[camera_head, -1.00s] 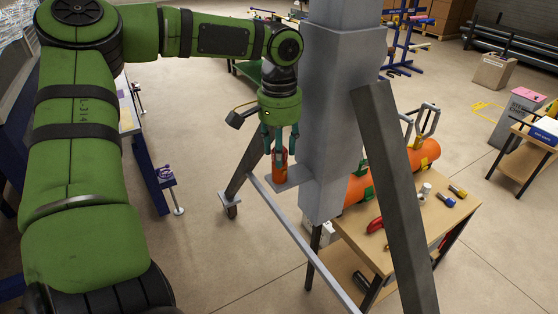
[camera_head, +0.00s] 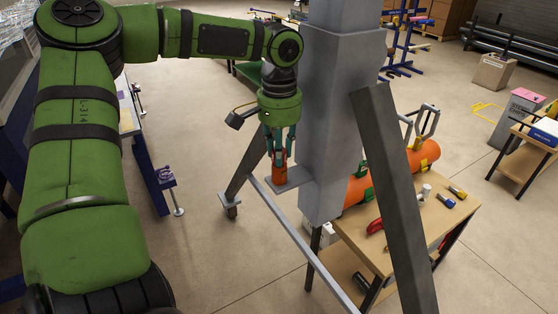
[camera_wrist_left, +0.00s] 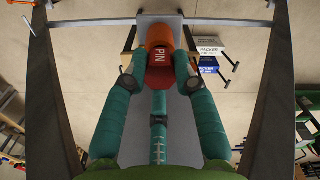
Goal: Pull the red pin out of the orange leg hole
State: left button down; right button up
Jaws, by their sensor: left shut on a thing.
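A red pin marked "PIN" shows in the left wrist view (camera_wrist_left: 160,73), with its lower end against an orange part, the orange leg hole (camera_wrist_left: 158,36). In the head view the orange part (camera_head: 280,175) stands on a small grey plate at the side of the grey column. My left gripper (camera_head: 280,153) comes down from above, with its teal fingers closed on the pin. Its fingertips also show on both sides of the pin in the left wrist view (camera_wrist_left: 159,78). How deep the pin sits is hidden. My right gripper is not in view.
The grey column (camera_head: 334,120) stands close to the right of my left gripper. A dark slanted leg (camera_head: 395,200) and a grey cross bar (camera_head: 305,247) are near. A wooden table (camera_head: 400,235) with an orange pipe (camera_head: 390,175) stands behind.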

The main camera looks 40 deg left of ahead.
pick_arm(q)
jog(key=shift+r, duration=0.55)
jog(key=shift+r, duration=3.1)
